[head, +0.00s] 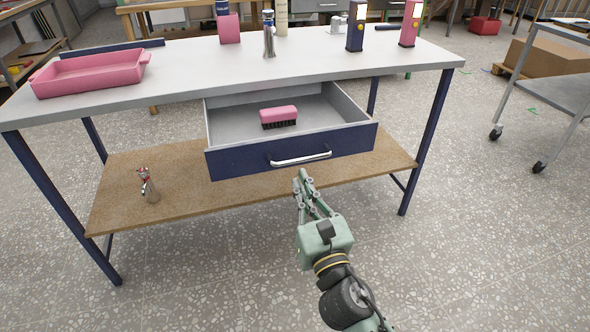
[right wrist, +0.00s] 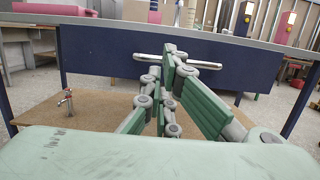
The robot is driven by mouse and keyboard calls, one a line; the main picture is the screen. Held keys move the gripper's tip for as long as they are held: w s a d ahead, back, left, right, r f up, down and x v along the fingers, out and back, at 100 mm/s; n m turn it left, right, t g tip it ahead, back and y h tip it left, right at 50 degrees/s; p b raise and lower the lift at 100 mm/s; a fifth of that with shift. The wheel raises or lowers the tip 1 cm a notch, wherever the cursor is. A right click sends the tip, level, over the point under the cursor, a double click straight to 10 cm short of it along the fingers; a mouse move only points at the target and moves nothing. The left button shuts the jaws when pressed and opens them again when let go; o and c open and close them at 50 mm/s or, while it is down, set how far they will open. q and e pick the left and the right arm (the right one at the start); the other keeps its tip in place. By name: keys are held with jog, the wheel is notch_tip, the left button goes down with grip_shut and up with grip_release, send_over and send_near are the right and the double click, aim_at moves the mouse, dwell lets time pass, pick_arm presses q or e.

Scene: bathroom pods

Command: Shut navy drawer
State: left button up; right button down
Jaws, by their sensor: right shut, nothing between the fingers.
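The navy drawer (head: 240,160) hangs under the grey table top and is pulled out, with its inside showing in the head view. A pink brush (head: 278,116) with dark bristles lies in it. The drawer has a silver bar handle (head: 301,159); the navy front (right wrist: 95,50) and handle (right wrist: 145,58) also show in the right wrist view. My right gripper (head: 301,173) is shut and empty, just in front of and below the handle in the head view. I cannot tell whether its tips touch the drawer front. My left gripper is not in view.
The table top (head: 190,68) holds a pink tray (head: 92,73), a metal bottle (head: 269,35) and several other items. A brown lower shelf (head: 180,190) carries a small metal tap (head: 148,186). A grey cart (head: 560,90) stands at right. The speckled floor in front is clear.

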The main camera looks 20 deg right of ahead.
aim_at(291, 163)
jog(key=w, duration=0.3)
jog(key=shift+w+a+r, duration=0.1)
jog(key=shift+w+r, duration=0.15)
jog(key=shift+r, duration=0.1)
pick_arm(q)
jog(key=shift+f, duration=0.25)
pick_arm(e)
jog(key=shift+w, duration=0.4)
